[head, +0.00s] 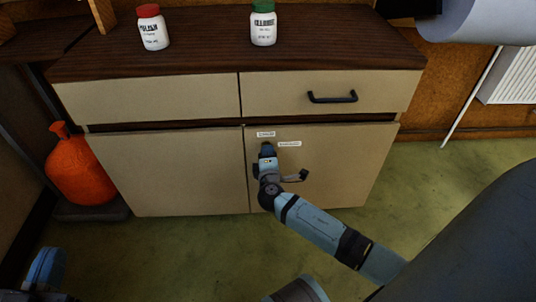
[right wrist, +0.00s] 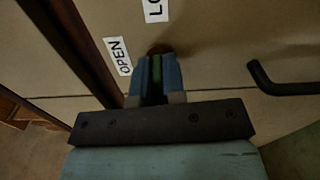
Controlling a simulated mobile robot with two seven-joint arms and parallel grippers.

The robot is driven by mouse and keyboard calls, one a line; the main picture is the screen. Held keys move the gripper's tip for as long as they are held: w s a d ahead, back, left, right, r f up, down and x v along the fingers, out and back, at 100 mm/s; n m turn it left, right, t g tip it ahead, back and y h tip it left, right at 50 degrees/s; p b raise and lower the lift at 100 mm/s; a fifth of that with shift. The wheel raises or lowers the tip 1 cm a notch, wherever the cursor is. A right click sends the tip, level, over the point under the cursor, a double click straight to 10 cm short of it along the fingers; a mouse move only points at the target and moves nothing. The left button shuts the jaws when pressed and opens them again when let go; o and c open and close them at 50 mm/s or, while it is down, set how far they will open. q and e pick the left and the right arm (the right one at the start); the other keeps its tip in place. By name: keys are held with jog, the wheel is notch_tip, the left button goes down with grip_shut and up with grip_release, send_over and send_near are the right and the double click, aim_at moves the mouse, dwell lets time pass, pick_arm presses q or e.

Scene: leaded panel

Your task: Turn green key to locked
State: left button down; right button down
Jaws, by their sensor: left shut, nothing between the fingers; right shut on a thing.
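The green key (right wrist: 157,72) shows as a thin green strip between the blue fingers of my right gripper (right wrist: 156,77) in the right wrist view. That gripper is shut on it, against the cabinet's right door (head: 345,155). The lock is mostly hidden by the fingers; a brown round edge shows past their tips. An OPEN label (right wrist: 118,56) lies left of the fingers, and a label starting "LO" (right wrist: 155,8) lies beyond the tips. The key's exact angle is hard to tell. My left gripper (head: 45,268) is shut and empty at the lower left of the head view.
A dark door handle (right wrist: 270,82) is close to the right of my right gripper. A drawer handle (head: 332,97) sits above. A red-capped bottle (head: 153,30) and a green-capped bottle (head: 263,26) stand on top. An orange gas bottle (head: 80,170) is left of the cabinet.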

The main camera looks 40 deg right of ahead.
jog(key=shift+d+r, duration=0.1)
jog(key=shift+d, duration=0.05)
dwell(0.3)
jog(key=c, duration=1.2)
grip_release()
